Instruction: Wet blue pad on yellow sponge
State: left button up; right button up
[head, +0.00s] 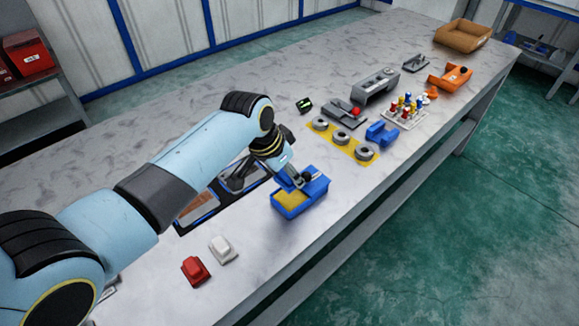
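A blue open tray (314,193) stands near the front edge of the bench, with a yellow sponge (290,200) in it. My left gripper (298,181) points down at the tray's back part, beside the bare yellow area. Its fingers are small and partly hidden, so I cannot tell whether they are open or shut. I cannot make out a separate blue pad; blue at the fingertips blends with the tray. My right gripper is not in view.
A red pad (195,270) and a white pad (222,250) lie on the bench at the near left. A dark framed panel (196,207) lies under my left arm. A yellow strip with grey rings (341,138) and a blue block (382,133) are farther right.

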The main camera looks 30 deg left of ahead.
pick_arm(q)
jog(key=b, duration=0.5)
send_over(291, 197)
jog(key=shift+s+a+f, duration=0.15)
jog(key=shift+s+f, duration=0.05)
jog(key=shift+f, duration=1)
jog(key=shift+s+a+f, duration=0.1)
jog(key=shift+s+f, duration=0.1)
jog(key=shift+f, duration=1.55)
jog(key=shift+f, duration=0.15)
jog(key=shift+f, duration=0.1)
jog(key=shift+s+f+p, duration=0.2)
jog(key=shift+s+p, duration=0.05)
jog(key=shift+p, duration=0.05)
dwell(0.4)
jog(key=shift+r, duration=0.1)
